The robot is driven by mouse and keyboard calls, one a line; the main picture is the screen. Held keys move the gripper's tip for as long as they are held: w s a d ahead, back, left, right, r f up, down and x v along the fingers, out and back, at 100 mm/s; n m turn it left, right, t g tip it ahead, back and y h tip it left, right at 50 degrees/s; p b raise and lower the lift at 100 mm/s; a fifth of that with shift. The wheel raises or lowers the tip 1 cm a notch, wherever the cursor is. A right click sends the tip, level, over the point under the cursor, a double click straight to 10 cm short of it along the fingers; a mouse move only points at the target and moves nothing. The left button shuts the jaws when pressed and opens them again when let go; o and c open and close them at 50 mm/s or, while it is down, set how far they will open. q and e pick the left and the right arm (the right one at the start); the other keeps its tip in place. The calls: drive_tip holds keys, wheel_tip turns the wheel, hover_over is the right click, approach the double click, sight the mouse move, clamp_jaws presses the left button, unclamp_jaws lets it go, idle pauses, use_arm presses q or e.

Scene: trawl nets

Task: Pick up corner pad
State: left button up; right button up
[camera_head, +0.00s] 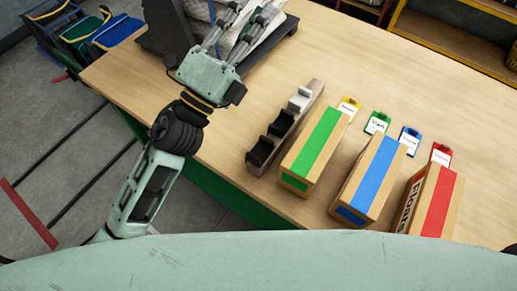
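A narrow wooden holder (287,128) on the table carries small L-shaped blocks that look like corner pads. One is a light grey pad (300,99), and nearer are two black pads, a middle one (281,124) and a near one (260,151). My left gripper (256,8) is up and left of the holder, above a dark stand with a pale bulky item. Its fingers are apart and it looks open, clear of the pads. A little green shows between the fingers; what it belongs to is unclear. My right gripper is not in view.
Cardboard boxes with green (318,145), blue (371,178) and red (428,200) stripes stand right of the holder, with small coloured labels behind them. The dark stand (160,32) fills the table's far left. The table's (420,95) right part is clear.

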use_arm(q)
drive_tip(key=s+d+m+g+h, duration=0.7)
drive_tip(key=d+m+g, duration=0.2)
drive_tip(key=m+g, duration=0.55)
drive_tip(key=s+d+f+m+g+y, duration=0.2)
drive_tip(key=s+f+m+g, duration=0.1)
drive_tip(key=m, duration=0.4)
drive_tip(key=m+g+y, duration=0.4)
drive_tip(key=m+y, duration=0.8)
drive_tip(key=y, duration=0.5)
approach(251, 155)
drive_tip(key=f, duration=0.1)
drive_tip(key=shift+n+t, duration=0.25)
drive_tip(key=p+x, duration=0.1)
drive_tip(key=x, duration=0.1)
drive_tip(key=p+x, duration=0.1)
drive_tip(key=x, duration=0.2)
drive_tip(key=p+x, duration=0.1)
drive_tip(key=x, duration=0.1)
drive_tip(key=shift+s+d+f, duration=0.15)
drive_tip(key=shift+s+d, duration=0.15)
drive_tip(key=shift+s, duration=0.15)
drive_tip(key=shift+d+f, duration=0.1)
drive_tip(key=shift+f, duration=0.15)
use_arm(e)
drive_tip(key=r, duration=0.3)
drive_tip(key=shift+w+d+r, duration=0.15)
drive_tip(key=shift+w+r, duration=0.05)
use_arm(q)
drive_tip(key=shift+c, duration=0.6)
